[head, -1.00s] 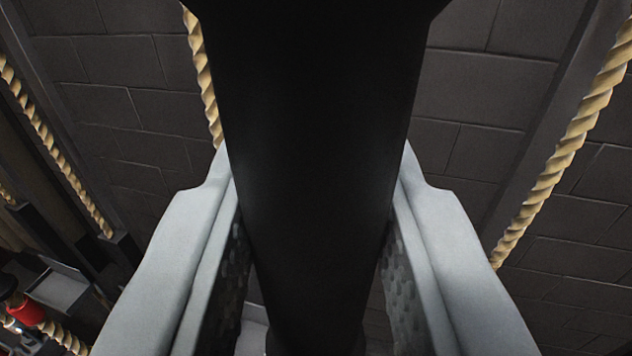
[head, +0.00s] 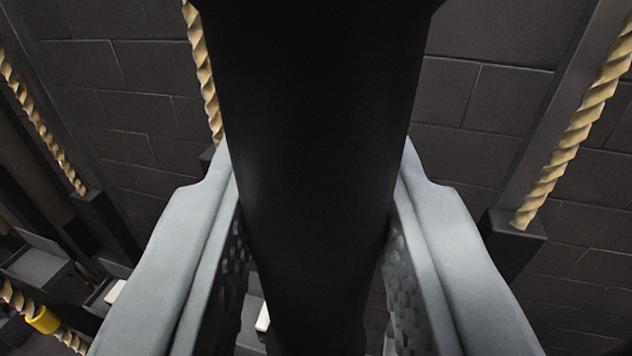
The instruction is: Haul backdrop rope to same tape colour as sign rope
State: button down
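My gripper (head: 318,240) has two grey fingers with textured pads pressed against the sides of a thick black shaft (head: 318,130). The shaft runs from the top to the bottom of the head view and looks like a grip on a rope. Which rope it belongs to cannot be told. A twisted tan rope (head: 205,70) shows just left of the shaft. A lower-left rope (head: 70,337) carries a yellow tape band (head: 42,320). No label for the sign rope or backdrop rope is readable.
Another tan rope (head: 580,118) enters a dark block (head: 513,238) at the right. A far-left rope (head: 42,132) ends at a dark post. Grey trays (head: 38,262) and small white pieces (head: 116,292) sit low left. A dark block wall (head: 485,105) stands behind.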

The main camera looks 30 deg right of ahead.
aim_at(315, 345)
jog(key=shift+f, duration=1.75)
jog(key=c, duration=1.1)
grip_release()
jog(key=shift+c, duration=0.2)
jog(key=v, duration=1.7)
jog(key=shift+a, duration=0.25)
jog(key=shift+s, duration=0.15)
